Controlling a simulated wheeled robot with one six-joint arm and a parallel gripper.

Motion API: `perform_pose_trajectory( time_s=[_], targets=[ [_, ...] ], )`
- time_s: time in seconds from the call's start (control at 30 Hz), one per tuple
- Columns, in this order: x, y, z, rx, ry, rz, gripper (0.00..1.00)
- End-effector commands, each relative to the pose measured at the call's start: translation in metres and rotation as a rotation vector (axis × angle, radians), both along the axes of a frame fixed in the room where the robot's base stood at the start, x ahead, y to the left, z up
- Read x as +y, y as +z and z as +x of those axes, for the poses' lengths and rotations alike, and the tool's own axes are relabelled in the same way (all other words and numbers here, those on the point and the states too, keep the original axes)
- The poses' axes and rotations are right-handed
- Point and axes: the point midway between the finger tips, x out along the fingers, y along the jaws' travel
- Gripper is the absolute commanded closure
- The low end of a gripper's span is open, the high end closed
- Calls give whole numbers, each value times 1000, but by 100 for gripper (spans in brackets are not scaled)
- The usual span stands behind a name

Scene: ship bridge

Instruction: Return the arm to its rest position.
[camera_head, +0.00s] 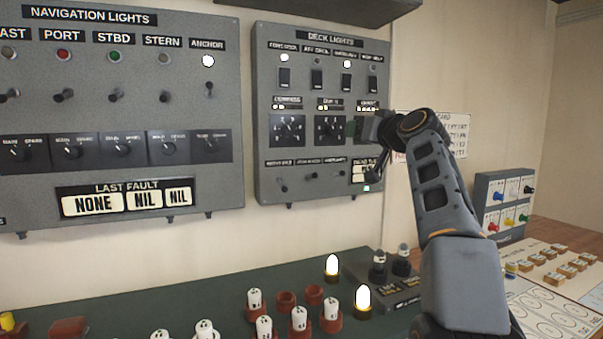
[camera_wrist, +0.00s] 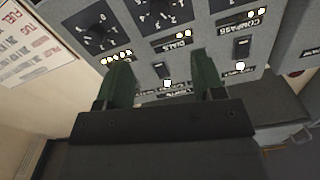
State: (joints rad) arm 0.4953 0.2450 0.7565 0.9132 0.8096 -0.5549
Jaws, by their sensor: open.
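My arm (camera_head: 445,190) reaches up from the lower right in the head view, bent at an elbow near the top. My gripper (camera_head: 362,130) is at the right side of the deck lights panel (camera_head: 290,165), in front of its right-hand knob area, which it partly hides. In the wrist view my gripper (camera_wrist: 162,85) shows two green fingers spread apart with nothing between them. The panel's switches and small lit lamps show beyond the fingertips. I cannot tell whether the fingers touch the panel.
The navigation lights panel (camera_head: 120,110) hangs to the left. Below, a dark green desk (camera_head: 225,305) carries red holders with white pieces and lit lamps (camera_head: 332,265). A grey box with coloured knobs (camera_head: 503,200) and a board with tan blocks (camera_head: 560,300) stand right.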

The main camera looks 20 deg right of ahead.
Motion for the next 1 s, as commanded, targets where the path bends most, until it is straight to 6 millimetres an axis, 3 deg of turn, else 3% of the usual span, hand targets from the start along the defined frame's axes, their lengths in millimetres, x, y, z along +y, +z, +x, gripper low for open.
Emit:
perform_pose_trajectory(
  time_s=[0.1, 0.17, 0.27, 0.33, 0.47, 0.57, 0.7, 0.9, 1.0],
  targets=[
    [0, -1, 0, 7, 0, 32, 38],
    [-5, -14, 5, 50, -16, 62, 38],
    [-18, -60, 18, 171, -51, 113, 38],
    [-24, -105, 21, 298, -88, 153, 38],
    [-7, -178, 5, 545, -132, 191, 38],
    [17, -228, -22, 723, -149, 189, 38],
    [57, -286, -77, 945, -155, 140, 38],
    [106, -346, -172, 1187, -128, 3, 38],
    [123, -363, -214, 1258, -99, -80, 38]
  ],
)
